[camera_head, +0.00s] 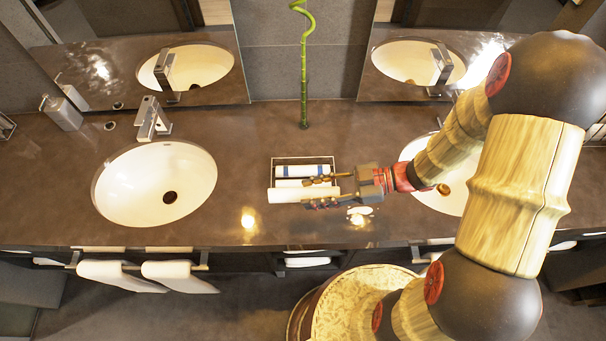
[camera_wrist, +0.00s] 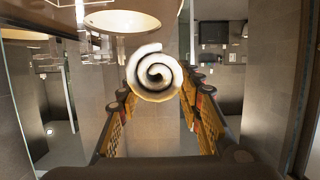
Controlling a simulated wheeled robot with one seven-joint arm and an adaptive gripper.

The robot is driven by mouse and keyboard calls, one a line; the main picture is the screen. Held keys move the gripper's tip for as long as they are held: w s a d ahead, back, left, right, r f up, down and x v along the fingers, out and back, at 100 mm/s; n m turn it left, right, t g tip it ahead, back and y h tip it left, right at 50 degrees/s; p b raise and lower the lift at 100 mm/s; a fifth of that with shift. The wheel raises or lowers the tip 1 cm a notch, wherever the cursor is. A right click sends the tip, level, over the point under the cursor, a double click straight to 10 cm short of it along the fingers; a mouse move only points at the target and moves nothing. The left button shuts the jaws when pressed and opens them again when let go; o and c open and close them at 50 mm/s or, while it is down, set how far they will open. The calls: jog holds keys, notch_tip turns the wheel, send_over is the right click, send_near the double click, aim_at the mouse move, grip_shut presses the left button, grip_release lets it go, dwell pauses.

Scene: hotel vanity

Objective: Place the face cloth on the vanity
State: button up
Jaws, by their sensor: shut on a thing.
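The face cloth is a white rolled cloth (camera_head: 283,196). In the wrist view its spiral end (camera_wrist: 154,74) faces the camera between my fingertips. My gripper (camera_head: 313,193) is shut on it, with one finger on each side of the roll. In the head view the roll lies across the front of a small tray (camera_head: 333,162). I cannot tell whether it touches the tray or hangs above it. The brown vanity (camera_head: 245,190) spreads around the tray. Part of the roll is hidden by my fingers.
White rolls, one with a blue band (camera_head: 302,170), lie in the tray. A left basin (camera_head: 130,185) and a right basin (camera_head: 418,150) flank it. A green bamboo stalk (camera_head: 304,70) stands behind. White towels (camera_head: 180,272) hang in front. Counter between tray and left basin is clear.

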aim_at(311, 170)
jog(key=shift+w, duration=0.15)
jog(key=w+f+b, duration=0.1)
jog(key=w+f, duration=0.2)
jog(key=w, duration=0.1)
jog(key=w+f, duration=0.3)
jog(key=w, duration=0.1)
jog(key=w+f+b, duration=0.1)
jog(key=w+f, duration=0.1)
jog(key=w, duration=0.2)
jog(key=shift+w+d+f+b, duration=0.25)
jog(key=shift+w+f+b, duration=0.1)
jog(key=shift+w+f, duration=0.05)
jog(key=f, duration=0.1)
jog(key=w+f, duration=0.1)
jog(key=f, duration=0.1)
jog(key=shift+f, duration=0.45)
jog(key=shift+f, duration=0.15)
jog(key=o, duration=1)
jog(key=shift+o, duration=0.3)
jog(key=shift+f+b, duration=0.15)
jog(key=shift+b, duration=0.55)
